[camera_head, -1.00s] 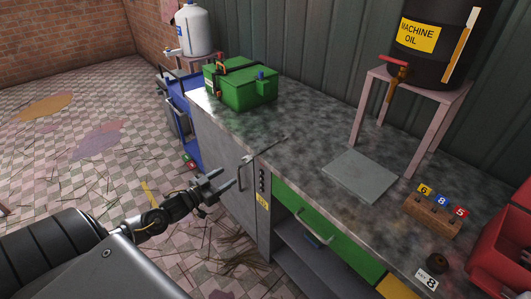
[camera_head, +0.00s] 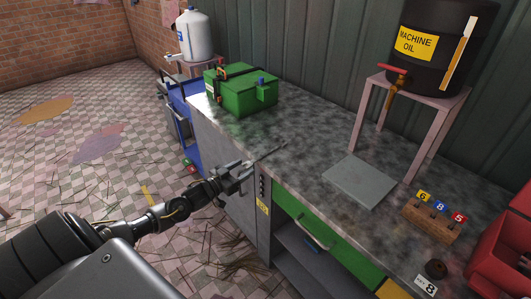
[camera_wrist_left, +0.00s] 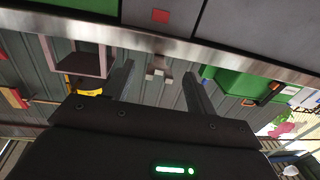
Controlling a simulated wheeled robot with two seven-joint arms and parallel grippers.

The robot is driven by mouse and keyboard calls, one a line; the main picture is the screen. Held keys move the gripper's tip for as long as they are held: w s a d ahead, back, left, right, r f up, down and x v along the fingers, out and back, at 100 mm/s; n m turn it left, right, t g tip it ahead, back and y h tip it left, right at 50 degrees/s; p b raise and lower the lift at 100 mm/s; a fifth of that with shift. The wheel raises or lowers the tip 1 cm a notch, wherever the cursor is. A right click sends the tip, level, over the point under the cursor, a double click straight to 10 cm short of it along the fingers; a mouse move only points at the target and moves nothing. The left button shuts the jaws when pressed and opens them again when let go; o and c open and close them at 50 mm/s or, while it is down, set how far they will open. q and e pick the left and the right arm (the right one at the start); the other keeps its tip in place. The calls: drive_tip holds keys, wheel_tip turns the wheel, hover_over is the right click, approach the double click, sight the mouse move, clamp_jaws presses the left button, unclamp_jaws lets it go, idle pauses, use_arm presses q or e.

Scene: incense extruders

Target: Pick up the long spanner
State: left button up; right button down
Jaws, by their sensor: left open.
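The long spanner (camera_head: 272,152) is a thin grey tool lying near the front edge of the grey mottled workbench (camera_head: 310,150). Its near end is close to my left gripper's fingers in the head view. My left gripper (camera_head: 247,170) is open, at the bench's front edge, beside the spanner's near end and apparently holding nothing. In the left wrist view, which looks upside down, a small grey end, likely the spanner's (camera_wrist_left: 158,74), shows between the two spread fingers. Whether it lies at finger depth or beyond, I cannot tell. My right gripper is not in view.
A green toolbox (camera_head: 240,92) stands at the back left. A flat grey plate (camera_head: 358,181), a stand (camera_head: 438,105) with an oil drum (camera_head: 428,45), and a wooden block (camera_head: 431,222) with numbered tags are to the right. Below the bench top is a green drawer (camera_head: 335,244).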

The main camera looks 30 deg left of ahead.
sight(248, 163)
use_arm(q)
drive_tip(key=x, duration=0.3)
drive_tip(key=shift+w+d+r, duration=0.1)
drive_tip(key=shift+w, duration=0.2)
drive_tip(key=c, duration=1.1)
drive_tip(key=shift+r, duration=0.1)
drive_tip(key=shift+r, duration=0.5)
drive_tip(key=s+d+r, duration=0.3)
drive_tip(key=r, duration=0.1)
drive_tip(key=s+d+r+b, duration=0.1)
drive_tip(key=s+d+r, duration=0.2)
drive_tip(key=d+r, duration=0.1)
drive_tip(key=s+d+r, duration=0.3)
drive_tip(key=r, duration=0.1)
drive_tip(key=shift+s+d+b, duration=0.15)
drive_tip(key=shift+d+b, duration=0.1)
drive_tip(key=shift+b, duration=0.05)
